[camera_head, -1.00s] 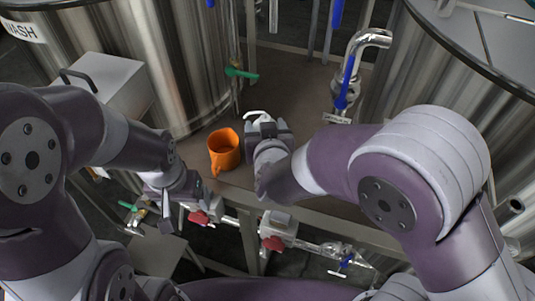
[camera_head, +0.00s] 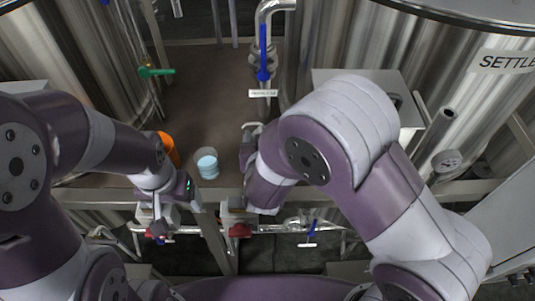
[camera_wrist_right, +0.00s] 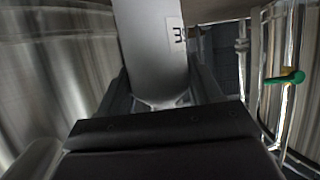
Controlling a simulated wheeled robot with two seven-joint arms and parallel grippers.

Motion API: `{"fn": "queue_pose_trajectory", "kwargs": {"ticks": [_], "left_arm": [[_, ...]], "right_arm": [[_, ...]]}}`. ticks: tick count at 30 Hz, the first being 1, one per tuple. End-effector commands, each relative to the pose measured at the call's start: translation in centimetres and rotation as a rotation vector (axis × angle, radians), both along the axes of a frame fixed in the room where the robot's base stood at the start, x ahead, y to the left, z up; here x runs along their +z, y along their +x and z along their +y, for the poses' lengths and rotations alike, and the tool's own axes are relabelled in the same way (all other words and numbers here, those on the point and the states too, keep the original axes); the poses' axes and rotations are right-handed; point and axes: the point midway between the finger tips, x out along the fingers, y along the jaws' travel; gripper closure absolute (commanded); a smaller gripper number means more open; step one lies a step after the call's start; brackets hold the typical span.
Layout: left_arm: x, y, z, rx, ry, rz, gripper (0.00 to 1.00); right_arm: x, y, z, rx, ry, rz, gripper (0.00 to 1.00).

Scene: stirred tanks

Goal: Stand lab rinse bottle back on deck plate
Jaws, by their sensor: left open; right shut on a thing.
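The rinse bottle shows in the right wrist view as a pale grey body (camera_wrist_right: 152,45) with a white label, between the fingers of my right gripper (camera_wrist_right: 165,85). In the head view that gripper (camera_head: 249,143) is over the brown deck plate (camera_head: 215,105), with a bit of the bottle's white top (camera_head: 252,125) showing. The arm hides the rest, so I cannot tell whether the bottle touches the plate. My left gripper (camera_head: 157,213) is open and empty at the plate's front edge.
A small cup with pale blue contents (camera_head: 207,164) stands on the plate left of my right gripper. An orange jug (camera_head: 169,148) is partly behind my left arm. A blue-handled pipe (camera_head: 264,55) stands behind. Steel tanks flank the plate, whose middle is clear.

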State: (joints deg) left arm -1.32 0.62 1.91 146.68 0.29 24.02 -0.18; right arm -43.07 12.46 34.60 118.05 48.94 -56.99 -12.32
Motion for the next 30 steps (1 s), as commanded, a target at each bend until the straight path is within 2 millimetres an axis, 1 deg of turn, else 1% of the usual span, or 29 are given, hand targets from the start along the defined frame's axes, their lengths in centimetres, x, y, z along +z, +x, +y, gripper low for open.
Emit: {"fn": "queue_pose_trajectory", "kwargs": {"ticks": [3,6,9,14,17,18,20,21,28,30], "left_arm": [[0.2,0.0,0.0,0.000,0.000,0.000,0.17],[0.4,0.0,0.0,0.000,0.000,0.000,0.17],[0.3,0.0,0.0,0.000,0.000,0.000,0.17],[0.3,0.0,0.0,0.000,0.000,0.000,0.17],[0.0,0.0,0.0,0.000,0.000,0.000,0.17],[0.0,0.0,0.0,0.000,0.000,0.000,0.17],[0.1,0.0,0.0,0.000,0.000,0.000,0.17],[0.1,0.0,0.0,0.000,0.000,0.000,0.17],[0.1,0.0,0.0,0.000,0.000,0.000,0.17],[0.4,0.0,0.0,0.000,0.000,0.000,0.17]], "right_arm": [[-2.2,0.0,0.0,0.001,-0.003,0.002,0.76],[-3.7,0.0,0.0,0.000,-0.001,0.000,0.76],[-4.2,0.0,0.0,0.001,0.001,-0.002,0.76],[-4.2,0.0,0.0,0.001,0.002,-0.003,0.76],[-4.5,0.0,0.0,0.001,0.001,-0.002,0.76],[-4.6,0.0,0.0,0.001,0.001,-0.001,0.32],[-4.5,0.0,0.0,0.001,0.001,-0.001,0.13],[-4.4,0.0,0.0,0.001,0.001,-0.001,0.10],[-4.4,0.0,0.0,0.001,0.001,-0.001,0.10],[-4.0,0.0,0.0,0.001,0.001,-0.002,0.10]]}}
